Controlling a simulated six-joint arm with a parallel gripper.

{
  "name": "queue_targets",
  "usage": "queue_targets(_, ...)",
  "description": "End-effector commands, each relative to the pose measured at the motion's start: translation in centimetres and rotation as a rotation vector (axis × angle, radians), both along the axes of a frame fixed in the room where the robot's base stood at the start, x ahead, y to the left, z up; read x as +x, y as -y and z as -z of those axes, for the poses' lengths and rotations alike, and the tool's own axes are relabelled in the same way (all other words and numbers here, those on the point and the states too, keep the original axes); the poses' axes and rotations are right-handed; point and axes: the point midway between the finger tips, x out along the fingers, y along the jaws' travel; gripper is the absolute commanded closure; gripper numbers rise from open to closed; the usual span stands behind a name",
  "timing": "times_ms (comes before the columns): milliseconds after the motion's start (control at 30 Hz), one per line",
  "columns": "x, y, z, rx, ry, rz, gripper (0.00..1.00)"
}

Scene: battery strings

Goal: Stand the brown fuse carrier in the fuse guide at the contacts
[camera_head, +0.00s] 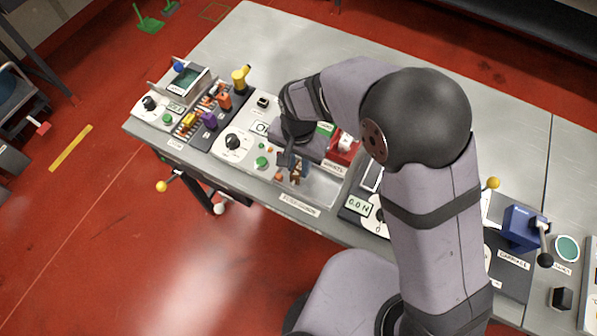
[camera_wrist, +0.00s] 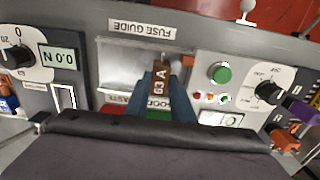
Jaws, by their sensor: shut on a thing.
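The brown fuse carrier (camera_wrist: 160,82), marked 63 A, is held between the blue-grey fingers of my gripper (camera_wrist: 161,73). In the head view the carrier (camera_head: 296,178) shows as a small brown piece below my gripper (camera_head: 291,163). The fuse guide (camera_wrist: 118,66) is a shallow silvery recess behind the FUSE GUIDE label in the wrist view. The carrier is at the recess end nearer the green button. It also shows in the head view (camera_head: 322,189). I cannot tell whether the carrier touches the guide floor, and the contacts are not clear.
A panel with a green button (camera_wrist: 221,73) and a dial stands beside the guide. A 0.0 N display (camera_wrist: 58,58) is on its other side. A red bin (camera_head: 345,149) is behind the guide. Purple (camera_head: 209,121), orange and yellow pieces stand in the rack at left.

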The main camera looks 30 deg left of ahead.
Motion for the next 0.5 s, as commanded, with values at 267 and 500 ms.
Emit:
queue_targets(267,0.0,-0.5,-0.1,0.001,0.001,-0.001,1.0)
queue_targets(500,0.0,-1.2,0.0,0.0,0.0,-0.001,1.0)
